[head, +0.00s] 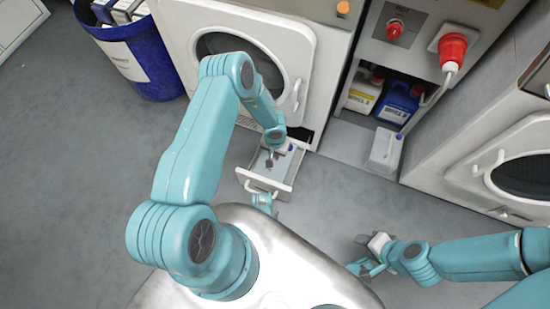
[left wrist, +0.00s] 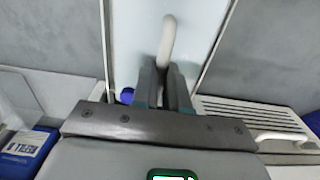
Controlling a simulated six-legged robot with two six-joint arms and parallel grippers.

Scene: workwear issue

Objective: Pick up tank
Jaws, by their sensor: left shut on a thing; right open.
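The tank (head: 265,163) is a pale, bluish flat container lying in the pulled-out drawer under the left machine. In the left wrist view the tank (left wrist: 140,30) shows a white curved handle (left wrist: 168,38) and a blue cap (left wrist: 127,95). My left gripper (head: 270,161) is over the drawer, its fingers (left wrist: 167,85) shut on the handle. The arm and gripper hide part of the tank. My right gripper (head: 362,256) is open and empty, low at the right, apart from the drawer.
The white drawer (head: 291,172) has raised walls around the tank. The round-door machine (head: 305,45) stands behind it. A white jug (head: 384,152) and blue and yellow-labelled canisters (head: 398,104) stand at right. A blue bin (head: 145,60) is at left; grey floor is clear there.

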